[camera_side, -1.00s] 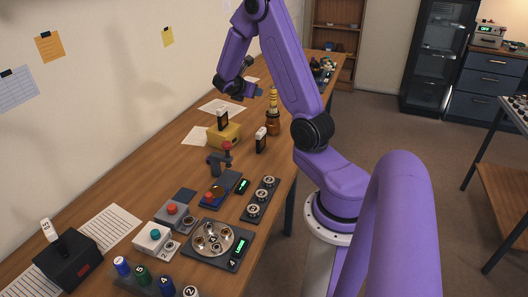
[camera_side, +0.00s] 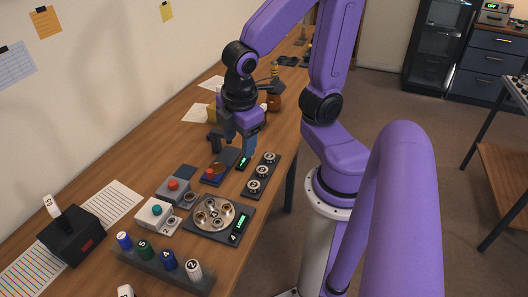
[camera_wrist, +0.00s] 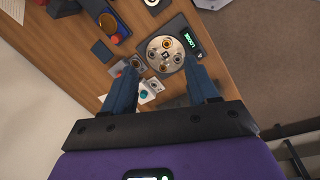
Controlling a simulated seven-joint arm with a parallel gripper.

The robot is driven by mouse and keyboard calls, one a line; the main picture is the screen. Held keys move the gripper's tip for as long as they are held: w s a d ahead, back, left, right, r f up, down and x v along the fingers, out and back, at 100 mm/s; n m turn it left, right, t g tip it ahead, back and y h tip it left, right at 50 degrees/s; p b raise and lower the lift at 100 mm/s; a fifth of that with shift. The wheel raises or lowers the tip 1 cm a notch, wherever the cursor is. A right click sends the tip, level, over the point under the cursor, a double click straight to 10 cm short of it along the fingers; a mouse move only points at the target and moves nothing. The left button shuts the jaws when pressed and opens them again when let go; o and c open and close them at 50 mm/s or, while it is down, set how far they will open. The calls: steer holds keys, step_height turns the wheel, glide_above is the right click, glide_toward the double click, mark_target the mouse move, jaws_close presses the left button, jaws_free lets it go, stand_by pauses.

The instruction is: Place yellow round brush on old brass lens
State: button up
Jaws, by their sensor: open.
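A yellow round brush (camera_side: 275,71) shows in the side view, standing in a brown jar (camera_side: 274,102) behind my gripper; my arm partly hides it. The brush is not visible in the wrist view. A round brass piece, seemingly the old brass lens (camera_side: 218,168), lies on a dark blue pad in mid-table; it also seems to show at the upper left of the wrist view (camera_wrist: 107,21). My gripper (camera_side: 240,140) is open, pointing down above the table near that pad. Its two blue fingers (camera_wrist: 162,70) have nothing between them in the wrist view.
A round metal tray (camera_side: 213,213) with small rings sits on a dark base with a green display. A strip of round dials (camera_side: 261,176) lies beside it. Button boxes (camera_side: 155,213), a rack of numbered cylinders (camera_side: 165,268) and a black box (camera_side: 76,234) stand in front.

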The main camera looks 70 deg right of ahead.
steer(key=s+a+g+y, duration=0.1)
steer(key=s+a+y, duration=0.1)
steer(key=s, duration=0.5)
steer(key=shift+a+r, duration=0.3)
steer(key=shift+a, duration=0.4)
stand_by(0.4)
